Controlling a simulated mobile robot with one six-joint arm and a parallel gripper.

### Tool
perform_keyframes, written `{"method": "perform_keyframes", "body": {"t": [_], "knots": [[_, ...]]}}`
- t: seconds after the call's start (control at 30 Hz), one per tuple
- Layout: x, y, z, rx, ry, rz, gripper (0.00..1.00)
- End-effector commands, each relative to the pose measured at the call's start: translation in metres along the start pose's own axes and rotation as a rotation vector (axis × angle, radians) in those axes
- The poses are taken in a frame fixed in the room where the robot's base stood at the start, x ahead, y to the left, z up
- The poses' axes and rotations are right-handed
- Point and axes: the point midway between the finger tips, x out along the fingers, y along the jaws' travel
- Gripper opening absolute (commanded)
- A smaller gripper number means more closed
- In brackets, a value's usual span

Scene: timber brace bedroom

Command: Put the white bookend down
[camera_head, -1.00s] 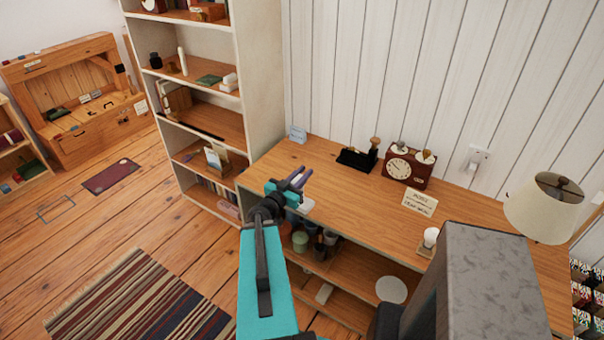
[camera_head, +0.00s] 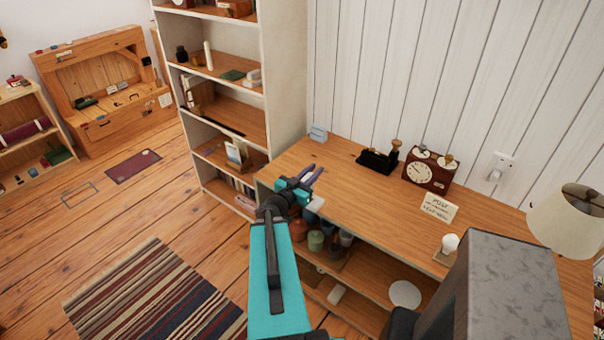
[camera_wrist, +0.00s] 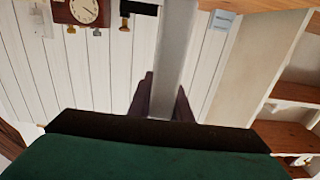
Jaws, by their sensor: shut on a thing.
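My gripper (camera_head: 313,176) has purple fingers and hangs over the front left part of the wooden desk (camera_head: 345,190). It is shut on the white bookend (camera_head: 316,202), of which only a small pale piece shows just below the fingers. In the wrist view the bookend (camera_wrist: 175,60) is a long pale grey-white bar between the fingers (camera_wrist: 163,100), seen edge-on. I cannot tell whether its lower edge touches the desk top.
On the desk are a small blue box (camera_head: 317,134), a black stand (camera_head: 378,160), a clock (camera_head: 428,170), a paper note (camera_head: 439,207), a bulb (camera_head: 449,244) and a lamp (camera_head: 572,212). A tall bookcase (camera_head: 287,75) stands left. The desk's middle is clear.

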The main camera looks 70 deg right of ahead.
Motion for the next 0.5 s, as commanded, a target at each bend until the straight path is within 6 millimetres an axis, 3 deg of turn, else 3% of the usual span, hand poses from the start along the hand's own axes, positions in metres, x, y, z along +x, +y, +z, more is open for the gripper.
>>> {"method": "perform_keyframes", "body": {"t": [0.5], "knots": [[-0.066,-0.086,-0.007,-0.001,0.004,-0.114,0.0]]}}
